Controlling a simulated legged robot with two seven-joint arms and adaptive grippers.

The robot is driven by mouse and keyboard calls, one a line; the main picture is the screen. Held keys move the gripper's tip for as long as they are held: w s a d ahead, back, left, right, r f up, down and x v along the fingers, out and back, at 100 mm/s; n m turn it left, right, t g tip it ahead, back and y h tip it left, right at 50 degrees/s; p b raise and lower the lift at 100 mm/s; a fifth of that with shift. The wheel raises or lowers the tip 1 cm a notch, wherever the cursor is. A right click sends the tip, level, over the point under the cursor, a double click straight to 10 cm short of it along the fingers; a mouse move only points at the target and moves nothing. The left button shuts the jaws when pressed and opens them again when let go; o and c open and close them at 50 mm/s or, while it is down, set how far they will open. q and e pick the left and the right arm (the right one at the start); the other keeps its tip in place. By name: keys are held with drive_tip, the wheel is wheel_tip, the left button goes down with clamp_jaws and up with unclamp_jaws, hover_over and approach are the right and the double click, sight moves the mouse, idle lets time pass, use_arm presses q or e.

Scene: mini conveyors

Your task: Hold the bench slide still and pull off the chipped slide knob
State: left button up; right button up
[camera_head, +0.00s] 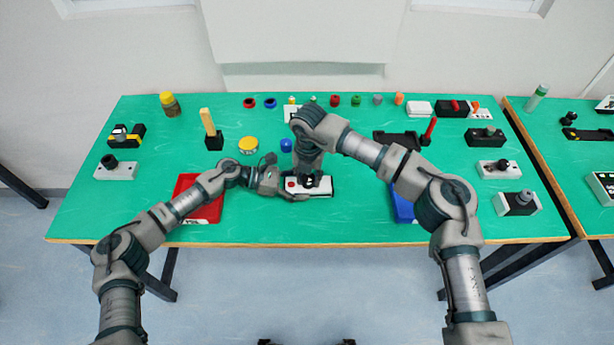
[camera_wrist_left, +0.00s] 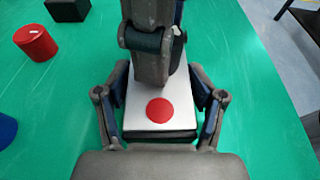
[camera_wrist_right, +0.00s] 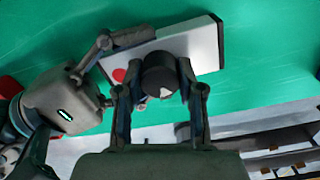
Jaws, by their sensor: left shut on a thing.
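The bench slide (camera_head: 322,190) is a white-topped block with a red dot, near the bench's front middle. Its white top also shows in the left wrist view (camera_wrist_left: 142,118). My left gripper (camera_wrist_left: 160,105) is shut on its two long sides. The slide knob (camera_wrist_right: 160,75) is a dark round knob with a pale chip mark, standing on the slide. My right gripper (camera_wrist_right: 158,85) is over the slide with its fingers open on either side of the knob. In the head view my right arm hides part of the slide.
A red tray (camera_head: 205,208) lies left of the slide and a blue tray (camera_head: 402,207) to the right, partly behind my right arm. Several small coloured knobs line the back. Other slide blocks (camera_head: 115,170) stand at both sides. The front edge is clear.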

sight(308, 177)
use_arm(q)
drive_tip(key=shift+f, duration=0.15)
use_arm(e)
drive_tip(key=shift+a, duration=0.2)
drive_tip(key=shift+r, duration=2.4)
use_arm(q)
drive_tip(key=o, duration=0.9)
use_arm(e)
drive_tip(key=shift+d, duration=0.1)
use_arm(q)
drive_tip(key=shift+o, duration=0.4)
drive_tip(key=shift+d, duration=0.1)
